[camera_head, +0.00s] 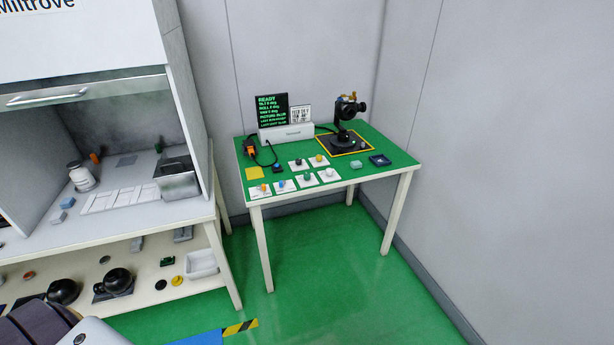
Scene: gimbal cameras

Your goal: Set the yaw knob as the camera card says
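A green-topped table (225,205) stands against the wall. On it, a black gimbal camera (348,107) stands on a dark base (345,141) inside a yellow outline. A white card (300,114) with black print leans on a white console (287,133); its text is too small to read surely. A black screen (272,109) beside it shows green lines beginning READY. Several knobs on white plates, such as a green-topped one (307,177) and an orange-topped one (318,159), sit in front. I cannot tell which is the yaw knob. Neither gripper is in view.
A cabinet bench (110,240) with jars and a lower shelf stands at left. Green floor (320,290) in front is free.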

